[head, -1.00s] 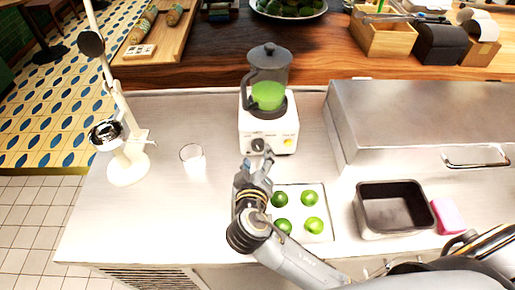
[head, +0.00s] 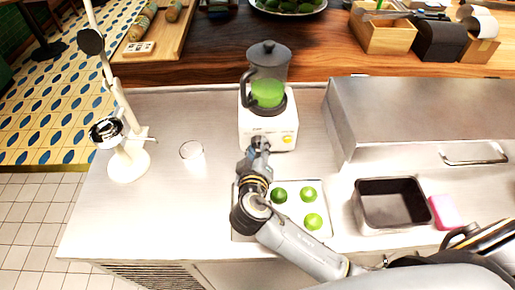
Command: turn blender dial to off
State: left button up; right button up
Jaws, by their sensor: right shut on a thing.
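The blender (head: 266,85) stands on the steel counter at the back middle, with green liquid in its jug and a white base (head: 283,125). A yellow light or button (head: 288,139) shows on the right of the base's front. My right gripper (head: 259,146) is at the left part of the base's front, shut on the dial. The fingers hide most of the dial, so its setting cannot be read. My left gripper is not in view.
A tray (head: 325,233) with limes lies under my right forearm. An empty glass (head: 191,151) and a white lever press (head: 127,160) stand to the left. A dark pan (head: 392,204), a pink sponge (head: 445,212) and a steel box (head: 420,115) are to the right.

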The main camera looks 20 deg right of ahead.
jog(key=shift+s+f+m+b, duration=0.1)
jog(key=shift+f+m+b, duration=0.1)
jog(key=shift+m+b, duration=0.4)
jog(key=shift+d+r+y, duration=0.1)
jog(key=shift+r+y, duration=0.05)
jog(key=shift+y, duration=0.25)
jog(key=o, duration=1.2)
jog(key=shift+c, duration=0.2)
jog(key=v, duration=1.2)
